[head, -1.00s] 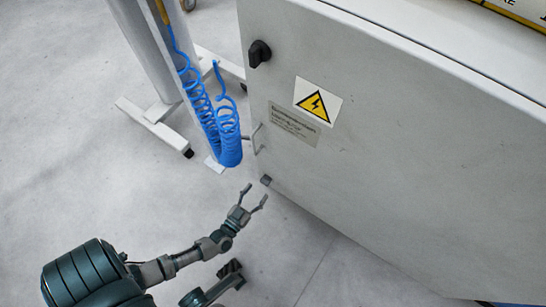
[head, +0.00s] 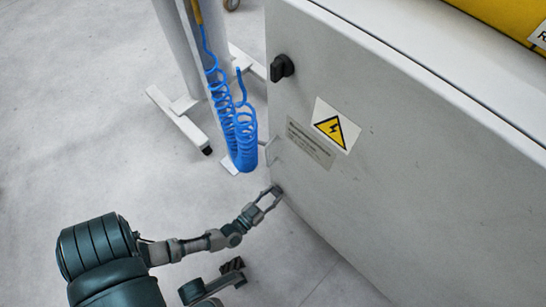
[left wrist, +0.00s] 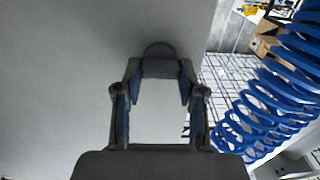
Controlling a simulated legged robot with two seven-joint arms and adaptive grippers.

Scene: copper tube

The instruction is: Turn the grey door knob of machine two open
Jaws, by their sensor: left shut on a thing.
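The grey door knob (head: 278,190) sits low near the left edge of the white cabinet door (head: 400,180). My left gripper (head: 269,196) is at the knob, with its fingers on either side of it. In the left wrist view the knob (left wrist: 158,54) shows as a rounded grey shape between the fingertips of my left gripper (left wrist: 158,82), which is shut on it. The fingers partly hide the knob in the head view.
A black rotary switch (head: 282,68) and a yellow warning sign (head: 335,126) are higher on the door. A blue coiled hose (head: 240,135) hangs from a white stand just left of the cabinet; it is close beside my gripper in the left wrist view (left wrist: 265,105). Floor at left is clear.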

